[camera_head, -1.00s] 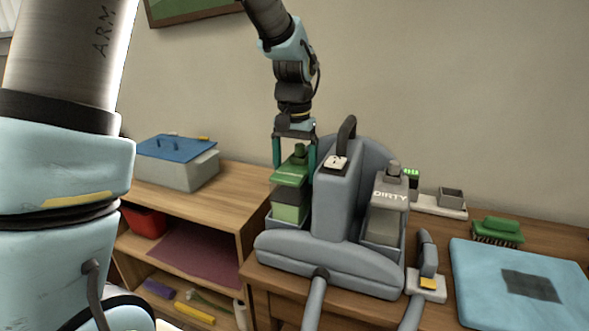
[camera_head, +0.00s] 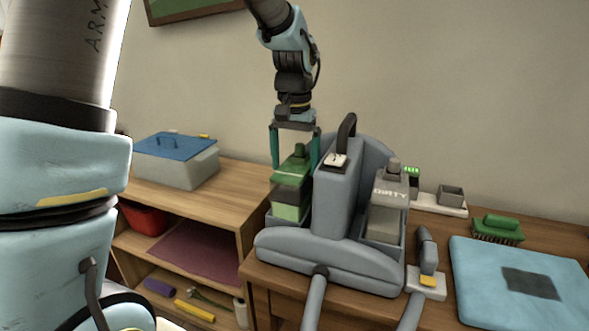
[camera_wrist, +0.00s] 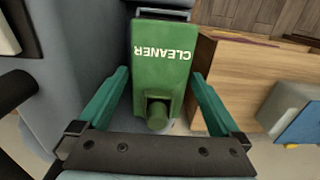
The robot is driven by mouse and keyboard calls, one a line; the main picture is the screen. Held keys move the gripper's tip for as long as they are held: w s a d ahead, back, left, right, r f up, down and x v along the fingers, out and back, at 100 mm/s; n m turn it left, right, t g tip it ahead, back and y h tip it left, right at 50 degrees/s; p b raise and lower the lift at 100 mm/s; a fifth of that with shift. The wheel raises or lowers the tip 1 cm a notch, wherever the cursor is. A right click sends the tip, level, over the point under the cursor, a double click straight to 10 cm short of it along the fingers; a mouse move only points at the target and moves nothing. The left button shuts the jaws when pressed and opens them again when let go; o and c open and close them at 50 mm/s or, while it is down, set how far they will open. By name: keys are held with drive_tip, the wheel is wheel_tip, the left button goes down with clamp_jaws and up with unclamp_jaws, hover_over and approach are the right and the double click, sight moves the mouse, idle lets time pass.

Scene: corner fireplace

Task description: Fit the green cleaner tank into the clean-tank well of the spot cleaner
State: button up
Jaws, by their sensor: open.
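The green cleaner tank (camera_head: 291,190) stands upright in the well on the left side of the grey spot cleaner (camera_head: 333,205). Its green cap and the upside-down word CLEANER on the tank (camera_wrist: 163,70) show in the wrist view. My gripper (camera_head: 296,165) is open, with one teal finger on each side of the tank's top. In the wrist view my gripper (camera_wrist: 160,98) shows gaps between both fingers and the tank. The well's walls hide the tank's bottom, so I cannot tell how deep it sits. A grey tank marked DIRTY (camera_head: 386,215) stands on the cleaner's right side.
A grey box with a blue lid (camera_head: 180,165) stands on the wooden shelf unit at left. Hoses run down in front. Above the shelf is free room.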

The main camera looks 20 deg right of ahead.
wheel_tip(320, 180, up, 10)
drive_tip(key=w+a+f+n, duration=0.1)
drive_tip(key=a+f+n, duration=0.15)
drive_tip(key=a, duration=0.45)
drive_tip(key=w+a+f+n, duration=0.1)
drive_tip(key=w+a+f, duration=0.1)
drive_tip(key=a+f, duration=0.35)
drive_tip(key=s+a+f+n, duration=0.2)
drive_tip(key=s+a+f, duration=0.1)
drive_tip(key=a, duration=0.6)
drive_tip(key=s+a+f+n+t, duration=0.1)
drive_tip(key=s+a+f+n, duration=0.1)
drive_tip(key=a, duration=0.6)
drive_tip(key=shift+s+a+f+t+b, duration=0.3)
drive_tip(key=shift+s+a+f+b, duration=0.05)
drive_tip(key=shift+s+f, duration=0.6)
